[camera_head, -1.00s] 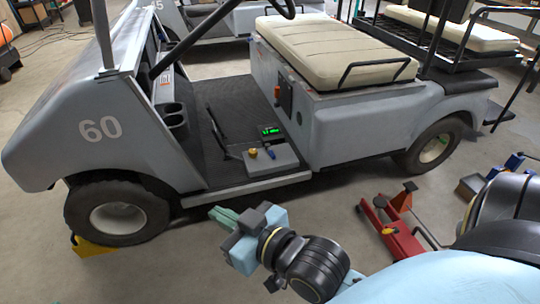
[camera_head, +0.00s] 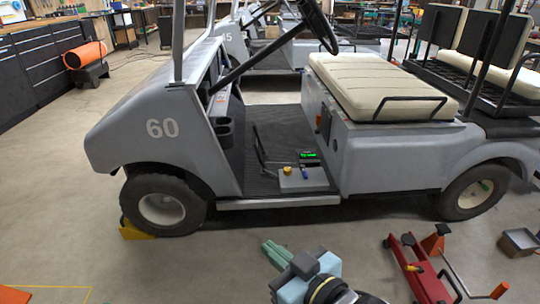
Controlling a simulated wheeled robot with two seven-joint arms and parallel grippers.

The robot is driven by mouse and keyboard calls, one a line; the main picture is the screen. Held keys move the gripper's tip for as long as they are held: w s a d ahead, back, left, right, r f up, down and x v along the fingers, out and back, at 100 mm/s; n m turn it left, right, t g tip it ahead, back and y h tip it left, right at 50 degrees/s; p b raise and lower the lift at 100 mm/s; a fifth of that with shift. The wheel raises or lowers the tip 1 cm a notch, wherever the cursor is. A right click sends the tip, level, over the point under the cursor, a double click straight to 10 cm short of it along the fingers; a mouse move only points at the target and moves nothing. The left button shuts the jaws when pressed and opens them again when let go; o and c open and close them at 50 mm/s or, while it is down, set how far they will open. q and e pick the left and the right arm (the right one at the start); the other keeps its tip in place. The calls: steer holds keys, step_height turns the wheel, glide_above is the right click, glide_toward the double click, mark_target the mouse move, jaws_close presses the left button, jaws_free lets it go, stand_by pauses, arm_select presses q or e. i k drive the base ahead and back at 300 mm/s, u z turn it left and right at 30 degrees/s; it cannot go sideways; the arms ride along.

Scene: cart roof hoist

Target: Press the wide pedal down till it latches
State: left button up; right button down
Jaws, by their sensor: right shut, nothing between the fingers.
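The grey cart with number 60 (camera_head: 162,128) stands side-on, its dark ribbed footwell floor (camera_head: 265,130) open toward me. I cannot make out a wide pedal; the front of the footwell is hidden behind the cowl. My left gripper is not in view.
A yellow wheel chock (camera_head: 136,230) sits at the front wheel. A red floor jack (camera_head: 420,272) with orange parts lies at the lower right, near a grey box (camera_head: 518,242). Dark cabinets (camera_head: 40,75) stand far left. The floor at lower left is mostly clear.

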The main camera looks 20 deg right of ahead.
mark_target(255, 143)
steer(key=z, duration=0.9)
steer(key=i, duration=0.65)
steer(key=u, duration=0.25)
steer(key=k, duration=0.65)
steer(key=z, duration=0.6)
steer(key=i, duration=0.75)
steer(key=z, duration=0.45)
steer(key=i, duration=0.9)
steer(key=u, duration=0.5)
